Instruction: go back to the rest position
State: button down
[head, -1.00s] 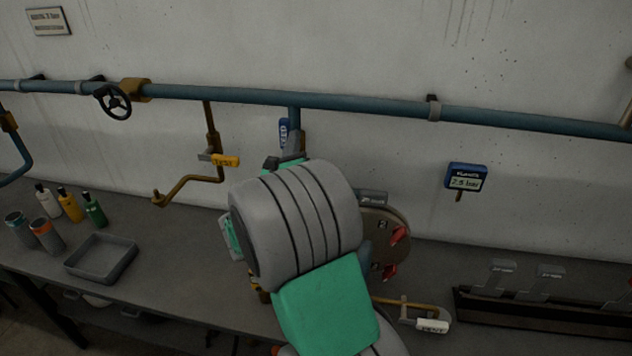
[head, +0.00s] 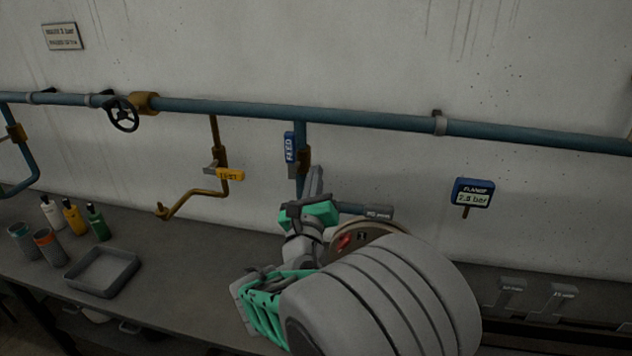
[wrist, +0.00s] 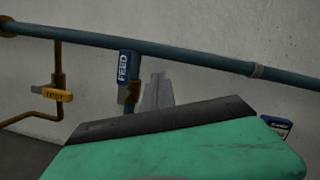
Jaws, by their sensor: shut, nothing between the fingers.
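My gripper (head: 316,172) points up in the middle of the head view, with its grey fingers together and nothing between them. The fingers also show in the wrist view (wrist: 157,92), above the green and black hand housing.
A blue pipe (head: 380,118) runs along the wall with a handwheel (head: 123,114) and a yellow-tagged TEST branch (head: 229,174). Bottles (head: 73,216), cups (head: 47,244) and a grey tray (head: 102,272) stand at left. The bench between tray and arm is clear.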

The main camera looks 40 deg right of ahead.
dwell(0.4)
jog(key=a+f+m+g+y+b, duration=0.1)
jog(key=a+f+m+g+y, duration=0.25)
jog(key=f+m, duration=0.55)
jog(key=a+f+m+g+y, duration=0.2)
jog(key=a+f+m+y, duration=0.25)
jog(key=m, duration=0.85)
jog(key=s+a+f+m+g+y, duration=0.1)
jog(key=s+a+m+g+y, duration=0.1)
jog(key=a, duration=0.7)
jog(key=s+a+f+m+g+y, duration=0.1)
jog(key=s+a+m+g+y, duration=0.1)
jog(key=s+a+m+y, duration=0.2)
jog(key=s+a+m, duration=0.3)
jog(key=a, duration=0.2)
jog(key=shift+s+f+m+y+b, duration=0.3)
jog(key=shift+s+f+y+b, duration=0.05)
jog(key=shift+s+y, duration=0.05)
jog(key=shift+a, duration=0.1)
